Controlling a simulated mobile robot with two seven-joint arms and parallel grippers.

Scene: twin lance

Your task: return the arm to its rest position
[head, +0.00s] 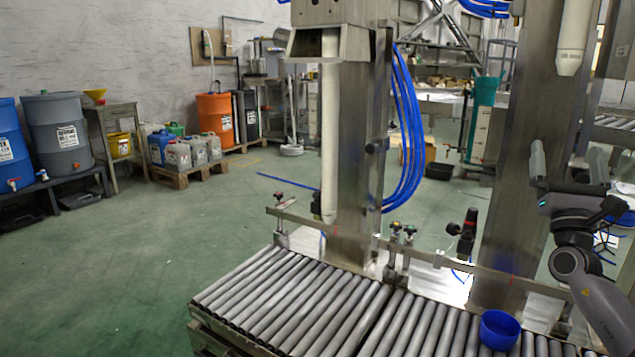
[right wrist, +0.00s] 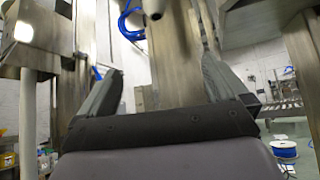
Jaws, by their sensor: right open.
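My right gripper (head: 567,150) is raised at the right side of the head view, with its two fingers pointing up and apart. The arm below it comes in from the lower right. In the right wrist view the gripper (right wrist: 160,68) is open, and I see nothing held between its fingers. My left gripper and left arm are not in view.
A roller conveyor (head: 290,300) with a blue cup (head: 499,330) on it lies below and left of my right arm. A steel column (head: 515,190) with a white lance (head: 573,40) stands close to the gripper. Green floor (head: 140,260) at left is clear.

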